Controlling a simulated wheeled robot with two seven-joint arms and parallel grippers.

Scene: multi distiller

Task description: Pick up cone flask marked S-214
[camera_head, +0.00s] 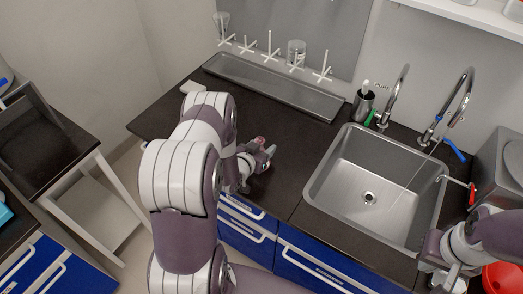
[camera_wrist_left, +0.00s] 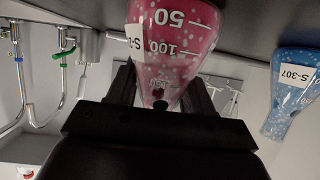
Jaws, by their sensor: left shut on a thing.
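A pink cone flask (camera_wrist_left: 172,45) with white marks and a partly visible label starting "S-2" is between the fingers of my left gripper (camera_wrist_left: 165,95). The rest of the label is hidden. The left gripper is shut on this flask. In the head view the left gripper (camera_head: 258,160) is over the dark counter left of the sink, with only a little pink showing. A blue cone flask (camera_wrist_left: 291,90) labelled S-307 is to the right in the left wrist view, apart from the gripper. My right gripper (camera_head: 440,276) is at the lower right; its fingers are unclear.
The sink (camera_head: 345,190) with taps is right of the left gripper. A metal tray (camera_head: 275,86) and a peg rack with glassware run along the back wall. A dark cup (camera_head: 363,105) stands near the taps. A red container (camera_head: 503,277) is at the lower right.

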